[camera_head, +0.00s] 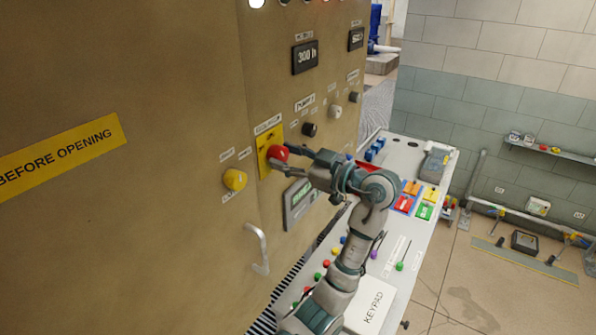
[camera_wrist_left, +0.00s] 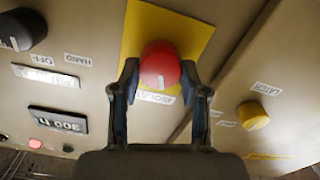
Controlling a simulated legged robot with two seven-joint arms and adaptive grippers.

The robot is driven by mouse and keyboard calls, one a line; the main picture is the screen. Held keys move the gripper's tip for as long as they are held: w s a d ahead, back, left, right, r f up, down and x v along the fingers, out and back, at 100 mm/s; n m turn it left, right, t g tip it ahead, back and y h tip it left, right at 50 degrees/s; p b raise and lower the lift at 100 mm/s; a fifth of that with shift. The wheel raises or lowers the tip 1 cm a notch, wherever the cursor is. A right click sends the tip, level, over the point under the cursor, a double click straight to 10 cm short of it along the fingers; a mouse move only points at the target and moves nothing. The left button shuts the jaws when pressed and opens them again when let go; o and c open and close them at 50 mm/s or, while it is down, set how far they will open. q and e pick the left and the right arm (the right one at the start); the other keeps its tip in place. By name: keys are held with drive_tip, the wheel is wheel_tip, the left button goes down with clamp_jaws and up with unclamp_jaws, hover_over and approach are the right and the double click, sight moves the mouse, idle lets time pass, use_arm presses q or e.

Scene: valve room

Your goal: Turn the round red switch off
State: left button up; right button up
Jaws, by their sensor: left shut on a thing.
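The round red switch (camera_head: 279,153) sits on a yellow plate (camera_head: 264,147) on the tan cabinet. My left gripper (camera_head: 289,156) reaches it from the right in the head view. In the left wrist view the red switch (camera_wrist_left: 160,62) is between the two fingers of my left gripper (camera_wrist_left: 159,72), one on each side, and they are shut on it. A small pale mark shows on the knob's face. The label beside the plate is partly hidden by the knob and fingers. My right gripper is in neither view.
A yellow knob (camera_head: 234,179) sits left of the red switch, and a black knob (camera_head: 309,129) to its right. A grey display (camera_head: 299,203) is below, near my arm. A metal handle (camera_head: 258,248) sticks out lower down. A console (camera_head: 425,210) with coloured buttons stands right.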

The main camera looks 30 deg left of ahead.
use_arm(q)
drive_tip(key=n+b, duration=0.3)
drive_tip(key=shift+a+f+n, duration=0.25)
drive_tip(key=shift+n, duration=0.05)
drive_tip(key=n+b, duration=0.2)
drive_tip(key=n, duration=0.1)
drive_tip(key=shift+n, duration=0.3)
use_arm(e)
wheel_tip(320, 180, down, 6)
use_arm(q)
drive_tip(key=n+b, duration=0.1)
drive_tip(key=n, duration=0.2)
drive_tip(key=shift+a+r, duration=0.1)
drive_tip(key=shift+r, duration=0.05)
drive_tip(key=shift+r+n+b, duration=0.1)
drive_tip(key=shift+n+b, duration=0.45)
drive_tip(key=shift+n, duration=0.85)
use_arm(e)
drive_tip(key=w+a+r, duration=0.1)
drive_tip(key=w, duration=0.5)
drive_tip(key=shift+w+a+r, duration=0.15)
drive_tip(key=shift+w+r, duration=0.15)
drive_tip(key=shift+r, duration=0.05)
